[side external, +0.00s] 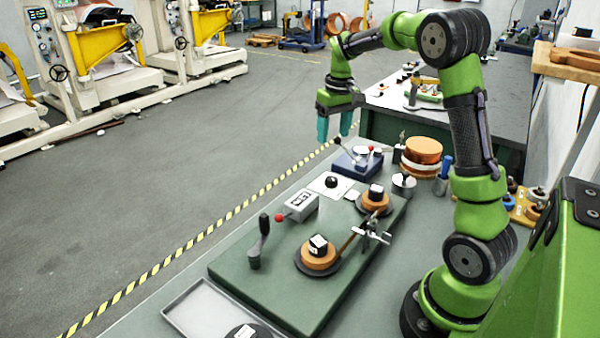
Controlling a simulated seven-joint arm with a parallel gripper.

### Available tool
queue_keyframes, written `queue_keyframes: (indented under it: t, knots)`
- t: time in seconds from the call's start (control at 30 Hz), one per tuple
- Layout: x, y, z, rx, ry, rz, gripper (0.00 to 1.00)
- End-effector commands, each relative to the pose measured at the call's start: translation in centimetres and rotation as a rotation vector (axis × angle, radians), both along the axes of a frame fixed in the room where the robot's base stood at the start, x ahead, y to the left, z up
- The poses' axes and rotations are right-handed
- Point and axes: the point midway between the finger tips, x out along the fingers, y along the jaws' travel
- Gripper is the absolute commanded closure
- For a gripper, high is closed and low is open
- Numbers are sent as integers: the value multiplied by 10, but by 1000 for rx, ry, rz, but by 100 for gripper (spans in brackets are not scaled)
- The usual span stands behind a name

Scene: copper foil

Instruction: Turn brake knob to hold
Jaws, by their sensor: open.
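A round black knob (331,182) stands on a white plate (319,189) near the back left of the green board; it looks like the brake knob, but no markings can be read at this size. My gripper (335,138) has teal fingers pointing down.
The green board (240,275) also carries a black crank handle (264,235), a grey counter box with a red-tipped lever (301,205) and two copper reels (319,258). A blue device (357,163) stands behind. A grey tray (190,308) lies in front.

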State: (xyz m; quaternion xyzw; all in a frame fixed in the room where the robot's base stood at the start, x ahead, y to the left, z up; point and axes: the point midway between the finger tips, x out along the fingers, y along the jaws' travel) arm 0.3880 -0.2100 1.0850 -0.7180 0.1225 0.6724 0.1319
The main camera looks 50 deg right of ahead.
Motion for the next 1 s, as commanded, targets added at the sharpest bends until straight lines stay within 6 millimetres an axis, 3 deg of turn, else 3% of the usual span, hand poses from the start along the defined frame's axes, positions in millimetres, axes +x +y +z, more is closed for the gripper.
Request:
queue_keyframes:
  t: [0.03, 0.1, 0.2, 0.43, 1.0]
  knots:
    - [6, -17, -4, -10, 33, 32, 36]
    - [11, -28, 0, -21, 58, 96, 36]
    - [14, -29, 17, -23, 57, 183, 36]
    - [11, -25, 2, -7, 69, 234, 36]
    - [11, -24, -116, -6, 70, 232, 36]
